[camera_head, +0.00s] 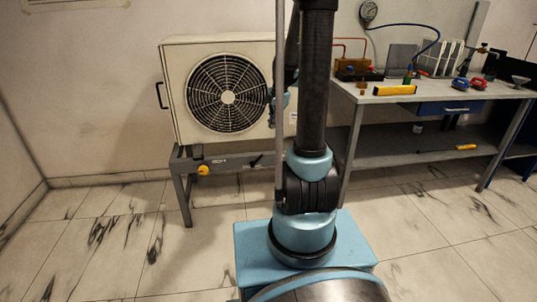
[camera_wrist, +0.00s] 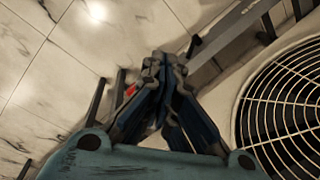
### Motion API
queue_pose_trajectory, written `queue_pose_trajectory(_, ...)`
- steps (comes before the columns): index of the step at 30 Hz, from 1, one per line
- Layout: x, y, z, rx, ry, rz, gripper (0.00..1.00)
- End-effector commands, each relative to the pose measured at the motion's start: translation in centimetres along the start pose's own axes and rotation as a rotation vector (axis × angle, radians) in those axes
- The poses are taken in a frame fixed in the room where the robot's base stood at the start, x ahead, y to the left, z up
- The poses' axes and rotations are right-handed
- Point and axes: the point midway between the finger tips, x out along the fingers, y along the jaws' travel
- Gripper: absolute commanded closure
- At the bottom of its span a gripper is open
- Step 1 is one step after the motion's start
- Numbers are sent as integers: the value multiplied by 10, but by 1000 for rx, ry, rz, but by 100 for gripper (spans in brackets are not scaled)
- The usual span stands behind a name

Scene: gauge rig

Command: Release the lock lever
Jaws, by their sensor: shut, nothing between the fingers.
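A black lever (camera_head: 256,160), which looks like the lock lever, sits on the front rail of the grey stand (camera_head: 222,161), tilted up to the right. In the wrist view my gripper (camera_wrist: 163,58) is shut and empty, its fingertips beside a short dark bar (camera_wrist: 194,45) at the grey rail (camera_wrist: 235,22). I cannot tell whether this bar is the lever or whether the fingers touch it. A small red part (camera_wrist: 131,91) shows beside the left finger, partly hidden.
A fan unit (camera_head: 228,95) stands on the stand, its grille (camera_wrist: 285,105) close right of my gripper. A yellow knob (camera_head: 203,170) is on the rail's left. A workbench (camera_head: 440,97) with tools and a pressure gauge (camera_head: 368,10) is at right. The floor at left is clear.

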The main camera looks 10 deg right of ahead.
Motion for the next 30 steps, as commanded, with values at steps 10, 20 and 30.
queue_pose_trajectory(10, 71, -48, -55, 237, -36, 4, 100)
queue_pose_trajectory(20, 133, -72, -88, 406, -63, 10, 100)
queue_pose_trajectory(30, 145, -75, -93, 440, -67, 13, 100)
